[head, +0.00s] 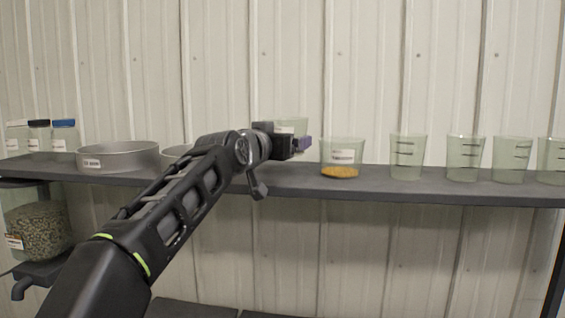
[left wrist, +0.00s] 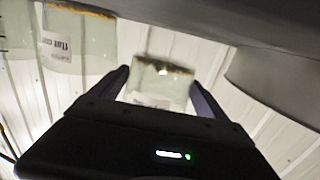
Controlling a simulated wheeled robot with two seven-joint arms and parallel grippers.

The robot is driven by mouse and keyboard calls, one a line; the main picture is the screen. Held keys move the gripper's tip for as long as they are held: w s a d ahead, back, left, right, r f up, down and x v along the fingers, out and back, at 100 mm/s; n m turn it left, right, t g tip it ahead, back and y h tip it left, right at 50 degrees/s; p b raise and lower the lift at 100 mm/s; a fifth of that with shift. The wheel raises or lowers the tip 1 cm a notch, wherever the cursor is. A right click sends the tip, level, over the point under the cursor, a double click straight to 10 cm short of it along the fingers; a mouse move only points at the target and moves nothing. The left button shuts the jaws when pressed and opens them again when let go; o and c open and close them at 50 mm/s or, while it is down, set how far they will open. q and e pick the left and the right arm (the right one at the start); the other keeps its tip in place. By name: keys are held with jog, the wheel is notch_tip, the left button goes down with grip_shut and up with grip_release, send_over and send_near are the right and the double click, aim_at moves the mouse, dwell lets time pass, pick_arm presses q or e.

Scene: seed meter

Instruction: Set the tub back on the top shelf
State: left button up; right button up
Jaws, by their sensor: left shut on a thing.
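A clear tub (head: 292,126) with a white label is partly hidden behind my left gripper (head: 304,145) in the head view. In the left wrist view the tub (left wrist: 160,85) sits between the two fingers, with a thin brownish-yellow layer at its base. My left gripper (left wrist: 160,92) is shut on it. The view is turned over, so the top shelf (left wrist: 215,18) runs along its upper edge, with a strip of wall between it and the tub's base. The top shelf (head: 420,190) spans the head view. My right gripper is not in view.
A labelled tub with yellow grain (head: 341,158) stands just right of my gripper. Several empty marked cups (head: 408,157) line the shelf's right. Round metal pans (head: 118,157) and lidded jars (head: 64,136) stand at left. A grain-filled container (head: 40,228) sits lower left.

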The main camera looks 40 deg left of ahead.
aim_at(282, 174)
pick_arm(q)
jog(key=shift+f+b, duration=0.3)
jog(key=shift+f, duration=1.7)
jog(key=shift+f, duration=0.2)
jog(key=o, duration=1.3)
jog(key=shift+o, duration=0.2)
jog(key=shift+r, duration=0.1)
